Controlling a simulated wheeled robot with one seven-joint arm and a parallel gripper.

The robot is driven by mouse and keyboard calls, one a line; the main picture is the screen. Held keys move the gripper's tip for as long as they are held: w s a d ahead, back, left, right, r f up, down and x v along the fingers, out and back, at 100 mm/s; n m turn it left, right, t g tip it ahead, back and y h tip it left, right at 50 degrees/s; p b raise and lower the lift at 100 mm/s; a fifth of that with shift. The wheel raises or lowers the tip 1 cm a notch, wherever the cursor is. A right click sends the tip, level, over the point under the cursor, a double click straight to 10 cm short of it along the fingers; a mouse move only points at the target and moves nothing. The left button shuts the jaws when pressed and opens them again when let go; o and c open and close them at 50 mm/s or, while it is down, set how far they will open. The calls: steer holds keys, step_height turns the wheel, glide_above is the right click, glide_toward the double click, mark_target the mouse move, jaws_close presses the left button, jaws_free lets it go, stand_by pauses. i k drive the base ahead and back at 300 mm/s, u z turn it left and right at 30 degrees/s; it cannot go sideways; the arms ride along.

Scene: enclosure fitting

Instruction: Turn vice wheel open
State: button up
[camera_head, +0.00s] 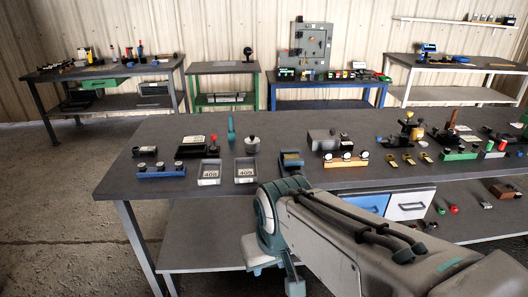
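No vice wheel can be made out for certain at this size. A grey block-shaped device (322,139) stands towards the back middle of the near bench and may be the vice. A small blue and tan fixture (291,159) sits at the bench's front edge, just beyond my arm. My arm reaches in from the lower right and bends down in front of the bench. My gripper's fingers cannot be made out at the arm's lower end, and nothing is seen held there.
The near bench (120,182) carries a blue rack (161,172), two grey labelled trays (210,172), a teal upright tool (231,131), a wooden rack (345,161) and a green rack (460,155). Drawers (410,204) hang below. Other benches line the back wall. Floor at left is clear.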

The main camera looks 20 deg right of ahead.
mark_target(295, 173)
steer(key=i, duration=1.3)
steer(key=z, duration=4.05)
steer(key=k, duration=0.8)
steer(key=u, duration=1.2)
